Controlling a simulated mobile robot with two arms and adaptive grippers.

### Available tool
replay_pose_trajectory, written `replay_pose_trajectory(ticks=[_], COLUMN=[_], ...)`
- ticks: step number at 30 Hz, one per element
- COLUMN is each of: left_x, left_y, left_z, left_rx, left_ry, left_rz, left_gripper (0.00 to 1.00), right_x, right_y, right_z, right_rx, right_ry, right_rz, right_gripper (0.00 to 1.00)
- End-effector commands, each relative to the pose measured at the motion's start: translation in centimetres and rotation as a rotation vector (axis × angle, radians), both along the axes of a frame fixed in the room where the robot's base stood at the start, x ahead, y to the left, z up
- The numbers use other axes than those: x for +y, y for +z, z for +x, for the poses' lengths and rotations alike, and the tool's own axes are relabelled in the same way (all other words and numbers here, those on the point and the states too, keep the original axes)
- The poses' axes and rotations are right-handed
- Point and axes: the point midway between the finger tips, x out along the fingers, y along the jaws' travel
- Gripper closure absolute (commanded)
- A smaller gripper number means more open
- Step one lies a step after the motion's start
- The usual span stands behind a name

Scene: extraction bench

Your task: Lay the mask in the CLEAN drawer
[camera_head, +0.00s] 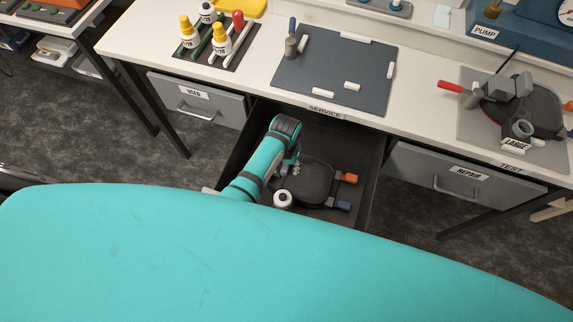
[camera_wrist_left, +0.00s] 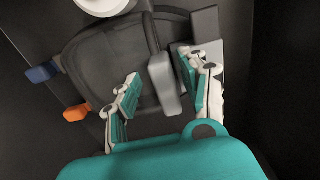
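A dark mask (camera_head: 305,180) with an orange tab, a blue tab and a white ring lies in the open middle drawer (camera_head: 335,135). The drawer's front and any label on it are hidden. My left arm reaches down into this drawer. My left gripper (camera_wrist_left: 158,72) is over the mask (camera_wrist_left: 105,60); its fingers are spread on either side of a grey block on the mask, with a gap showing. In the head view the fingers (camera_head: 294,165) are small and partly hidden at the mask's left part. My right gripper is not in view.
A closed drawer (camera_head: 200,100) is at left and a closed drawer labelled REPAIR (camera_head: 465,183) at right. Another dark mask (camera_head: 520,105) lies on the bench near a LARGE tag. A grey mat (camera_head: 330,75) and bottles (camera_head: 188,32) are on the bench. A large teal surface fills the foreground.

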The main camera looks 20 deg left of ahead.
Motion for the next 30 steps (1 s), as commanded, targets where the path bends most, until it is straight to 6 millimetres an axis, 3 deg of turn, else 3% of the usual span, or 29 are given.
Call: replay_pose_trajectory(ticks=[7, 11, 24, 30], left_x=[0.0, 0.0, 0.1, 0.1], left_y=[0.1, 1.2, 9.8, 11.7], left_z=[0.1, 0.1, 0.2, 0.1], left_rx=[-0.001, -0.003, -0.004, -0.001], left_ry=[0.0, 0.0, 0.0, 0.0], left_rz=[0.0, 0.0, 0.0, 0.0], left_gripper=[0.55, 0.55, 0.55, 0.55], right_x=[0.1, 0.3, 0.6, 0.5], right_y=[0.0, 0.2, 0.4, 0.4], right_z=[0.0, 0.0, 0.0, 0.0], right_rx=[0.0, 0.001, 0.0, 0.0], right_ry=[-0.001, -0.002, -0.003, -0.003], right_rz=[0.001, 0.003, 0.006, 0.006], right_gripper=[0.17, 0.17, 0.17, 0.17])
